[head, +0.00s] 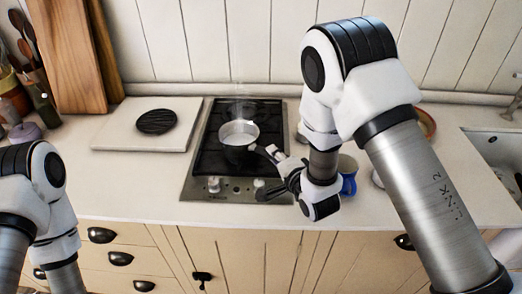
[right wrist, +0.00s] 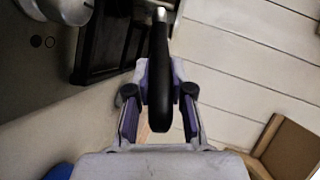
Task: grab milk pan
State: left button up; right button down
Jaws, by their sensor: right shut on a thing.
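The milk pan (head: 239,133) is a small light metal pan on the black hob, with faint steam above it. Its dark handle points right and toward me. My right gripper (head: 268,152) is at this handle, to the right of the pan. In the right wrist view the black handle (right wrist: 158,85) lies between the two fingers of my right gripper (right wrist: 158,72), which are shut on it.
The hob (head: 212,165) has knobs along its front. A black round trivet (head: 156,121) lies on a white board (head: 120,137) to the left. A blue mug (head: 348,183) stands right of my right gripper, partly hidden by my arm. The front left counter is clear.

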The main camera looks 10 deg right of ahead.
jog(key=shift+r, duration=0.1)
jog(key=shift+r, duration=0.45)
notch_tip(320, 180, up, 2)
jog(key=shift+r+b, duration=0.15)
jog(key=shift+b, duration=0.4)
jog(key=s+a+r+p, duration=0.1)
jog(key=s+a+p, duration=0.1)
jog(key=s+p, duration=1)
jog(key=v, duration=0.4)
jog(key=shift+a+f, duration=0.2)
jog(key=shift+a, duration=0.15)
dwell(1.6)
